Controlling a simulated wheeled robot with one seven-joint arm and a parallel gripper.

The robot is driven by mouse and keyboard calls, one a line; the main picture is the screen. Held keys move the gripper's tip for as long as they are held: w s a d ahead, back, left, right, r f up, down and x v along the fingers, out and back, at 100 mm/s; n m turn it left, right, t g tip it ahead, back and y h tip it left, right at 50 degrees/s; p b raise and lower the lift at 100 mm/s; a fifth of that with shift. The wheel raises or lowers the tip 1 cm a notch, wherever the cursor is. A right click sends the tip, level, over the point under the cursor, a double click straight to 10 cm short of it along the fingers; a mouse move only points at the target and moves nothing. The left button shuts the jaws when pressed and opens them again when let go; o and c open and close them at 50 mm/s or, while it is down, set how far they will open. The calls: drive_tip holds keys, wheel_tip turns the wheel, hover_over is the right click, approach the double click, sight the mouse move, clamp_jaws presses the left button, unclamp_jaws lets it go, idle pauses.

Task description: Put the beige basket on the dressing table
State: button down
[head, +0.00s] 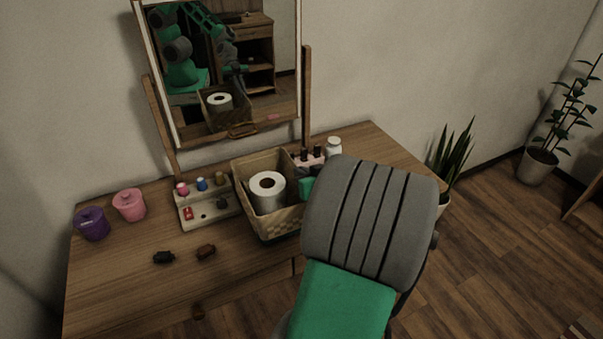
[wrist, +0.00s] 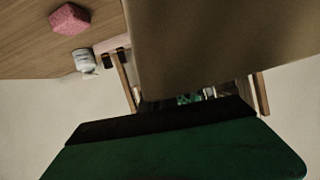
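The beige basket (head: 282,222) is woven and upright, with a white paper roll (head: 268,190) inside. It is at the dressing table (head: 130,282), over the middle of the top; I cannot tell whether its base rests fully on the wood. My arm covers its right side. A green part of my gripper (head: 306,187) shows at the basket's right wall; the fingertips are hidden. In the wrist view, a plain brownish surface, probably the basket's wall (wrist: 225,45), fills the upper right, close to the green and black gripper body (wrist: 175,150). No finger gap shows there.
A cosmetics organizer (head: 207,211) stands left of the basket. Purple (head: 92,224) and pink (head: 129,206) jars stand farther left; two small dark items (head: 184,255) lie in front. A mirror (head: 225,75) and a white jar (head: 334,147) are behind. Wrist view: pink box (wrist: 69,19).

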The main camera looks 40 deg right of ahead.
drive_tip(key=c, duration=1.6)
unclamp_jaws()
drive_tip(key=shift+f, duration=0.1)
